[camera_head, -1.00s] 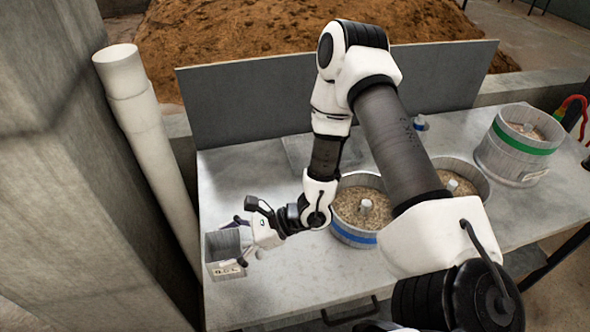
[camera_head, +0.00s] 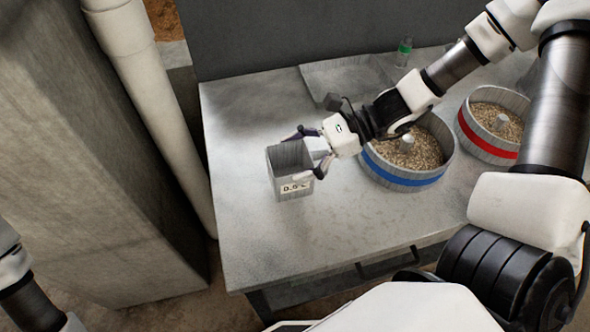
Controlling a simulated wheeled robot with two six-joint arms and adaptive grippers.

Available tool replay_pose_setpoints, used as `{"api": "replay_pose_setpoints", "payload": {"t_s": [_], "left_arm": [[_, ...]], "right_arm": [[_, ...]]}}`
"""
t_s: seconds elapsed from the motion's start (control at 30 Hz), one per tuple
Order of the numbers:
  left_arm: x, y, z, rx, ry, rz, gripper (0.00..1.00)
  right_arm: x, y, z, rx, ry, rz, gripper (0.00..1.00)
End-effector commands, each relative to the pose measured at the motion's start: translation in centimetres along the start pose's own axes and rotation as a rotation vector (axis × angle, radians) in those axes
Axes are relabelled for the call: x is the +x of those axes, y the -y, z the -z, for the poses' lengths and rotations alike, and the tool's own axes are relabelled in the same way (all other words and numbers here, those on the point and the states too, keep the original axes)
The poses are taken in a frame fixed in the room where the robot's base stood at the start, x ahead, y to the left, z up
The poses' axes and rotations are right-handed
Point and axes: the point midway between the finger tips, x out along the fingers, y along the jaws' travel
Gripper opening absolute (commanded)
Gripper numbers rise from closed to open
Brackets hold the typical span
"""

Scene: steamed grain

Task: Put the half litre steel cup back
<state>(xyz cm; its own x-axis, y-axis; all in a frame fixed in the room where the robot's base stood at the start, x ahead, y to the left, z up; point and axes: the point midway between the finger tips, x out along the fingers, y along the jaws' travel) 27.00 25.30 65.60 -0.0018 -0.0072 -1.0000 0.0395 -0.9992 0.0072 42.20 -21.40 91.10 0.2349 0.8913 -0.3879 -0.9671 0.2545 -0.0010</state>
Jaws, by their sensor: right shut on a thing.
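The half litre steel cup (camera_head: 290,189) is a square grey cup labelled 0.5 L, upright with its open top facing up. It is over the left part of the steel table. My right gripper (camera_head: 302,155) comes from the right and is shut on the cup, with one finger at its far side and one at its near side. I cannot tell whether the cup's base touches the table. Only a piece of my left arm shows at the bottom left corner; its gripper is out of view.
A blue-banded drum of grain (camera_head: 404,182) stands right of the cup, close under my right wrist. A red-banded drum (camera_head: 488,149) is farther right. A shallow tray (camera_head: 325,78) and small bottle (camera_head: 404,47) are behind. A white pipe (camera_head: 165,130) stands beyond the left edge.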

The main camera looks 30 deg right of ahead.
Motion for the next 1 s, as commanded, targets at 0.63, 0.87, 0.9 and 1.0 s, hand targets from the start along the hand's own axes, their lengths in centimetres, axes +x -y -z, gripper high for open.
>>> {"api": "replay_pose_setpoints", "payload": {"t_s": [0.63, 0.87, 0.9, 1.0], "left_arm": [[1.2, 0.0, 0.0, 0.000, 0.000, 0.000, 0.40], [1.2, 0.0, 0.0, 0.000, 0.000, 0.000, 0.40], [1.2, 0.0, 0.0, 0.000, 0.000, 0.000, 0.40], [0.5, 0.0, 0.0, 0.000, 0.000, 0.000, 0.40]], "right_arm": [[1.1, 0.0, 2.6, 0.000, 0.000, 0.000, 1.00], [1.1, 0.0, 2.6, 0.000, 0.000, 0.000, 1.00], [1.1, 0.0, 2.6, 0.000, 0.000, 0.000, 1.00], [0.8, 0.0, 2.0, 0.000, 0.000, 0.000, 1.00]]}}
